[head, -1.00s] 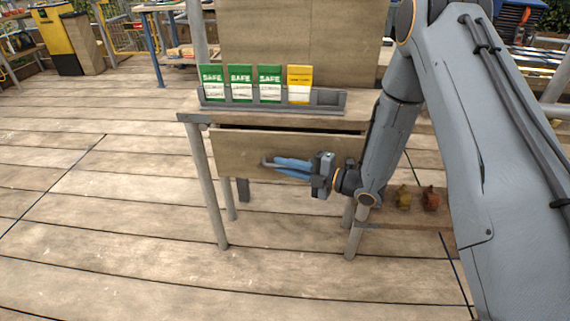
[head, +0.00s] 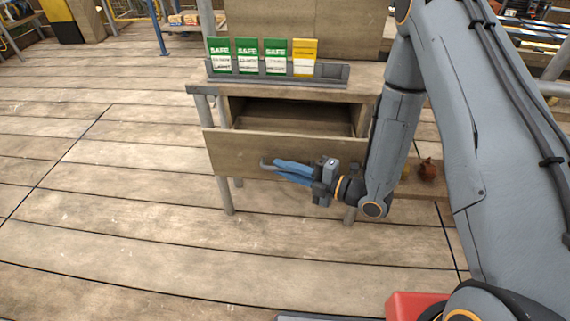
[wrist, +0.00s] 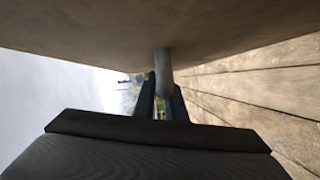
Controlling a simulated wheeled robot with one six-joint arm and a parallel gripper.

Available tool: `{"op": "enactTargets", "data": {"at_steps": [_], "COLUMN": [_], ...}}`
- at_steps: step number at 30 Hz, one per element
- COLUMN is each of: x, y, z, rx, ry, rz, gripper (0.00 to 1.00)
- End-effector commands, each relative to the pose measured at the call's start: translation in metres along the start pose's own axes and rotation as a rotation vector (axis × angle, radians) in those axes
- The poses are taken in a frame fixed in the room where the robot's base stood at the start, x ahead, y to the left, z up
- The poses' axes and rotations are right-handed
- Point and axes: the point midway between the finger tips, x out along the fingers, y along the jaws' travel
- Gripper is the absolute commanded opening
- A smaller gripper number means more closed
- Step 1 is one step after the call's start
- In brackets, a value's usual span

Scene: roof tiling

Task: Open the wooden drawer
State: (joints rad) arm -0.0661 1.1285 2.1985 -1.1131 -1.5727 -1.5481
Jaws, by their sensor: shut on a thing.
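The wooden drawer (head: 240,153) sits under the small wooden table's top and is pulled partly out. Its dark inside shows behind the front panel and looks empty where I can see it. My gripper (head: 276,165) is at the drawer front, with its blue fingers shut on the grey drawer handle (head: 266,163). In the wrist view the handle (wrist: 163,75) stands between the fingers, and the drawer front (wrist: 80,30) fills the top of the picture. Part of the handle is hidden by the fingers.
A grey rack (head: 225,78) on the table (head: 367,88) holds several green and yellow cards. A lower shelf at the right holds a small rust-coloured thing (head: 427,169). A red thing (head: 405,303) shows at the bottom. The plank floor (head: 110,210) at left is clear.

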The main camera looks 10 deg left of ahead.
Motion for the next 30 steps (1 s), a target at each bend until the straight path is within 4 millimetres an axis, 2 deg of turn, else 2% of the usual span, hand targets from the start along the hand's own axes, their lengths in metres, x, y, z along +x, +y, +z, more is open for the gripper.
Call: {"op": "enactTargets", "data": {"at_steps": [6, 7, 10, 20, 23, 30], "x": [0.000, 0.000, 0.000, -0.002, -0.011, -0.048], "y": [0.000, 0.000, 0.000, 0.000, 0.000, 0.000], "z": [0.001, 0.001, 0.001, 0.001, 0.001, 0.002], "rx": [0.000, 0.000, 0.000, 0.001, 0.001, 0.002], "ry": [-0.001, -0.001, -0.001, -0.001, -0.002, -0.005], "rz": [0.000, 0.000, 0.000, 0.000, 0.000, 0.000], "gripper": [0.00, 0.14, 0.29, 0.29, 0.29, 0.29]}}
